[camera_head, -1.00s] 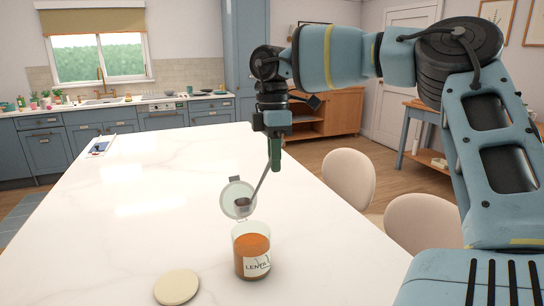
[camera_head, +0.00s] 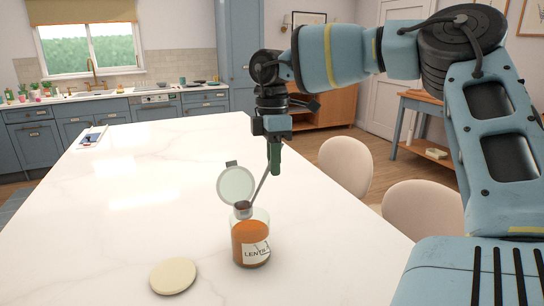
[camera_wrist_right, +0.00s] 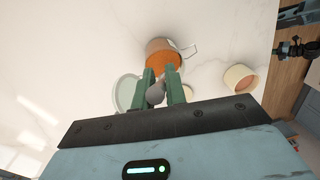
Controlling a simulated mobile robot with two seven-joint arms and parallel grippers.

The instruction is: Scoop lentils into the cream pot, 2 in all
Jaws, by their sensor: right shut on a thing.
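A glass jar of orange lentils (camera_head: 240,244), labelled LENTILS, stands upright on the white counter. Its round lid (camera_head: 236,183) stands open behind the mouth. My right gripper (camera_head: 275,165), with green fingers, is shut on the handle of a metal scoop (camera_head: 261,188). The scoop slants down left, its bowl at the jar's mouth; I cannot tell whether it is inside. In the right wrist view the scoop (camera_wrist_right: 155,93) shows between the fingers, with the lentil jar (camera_wrist_right: 163,57) beyond. My left gripper is not visible.
The white counter (camera_head: 130,215) is clear around the jar and behind it. A small tablet-like thing (camera_head: 91,138) lies at its far left edge. Two beige chairs (camera_head: 346,165) stand along its right side. A dark mechanical part (camera_wrist_right: 296,47) shows at the right wrist view's edge.

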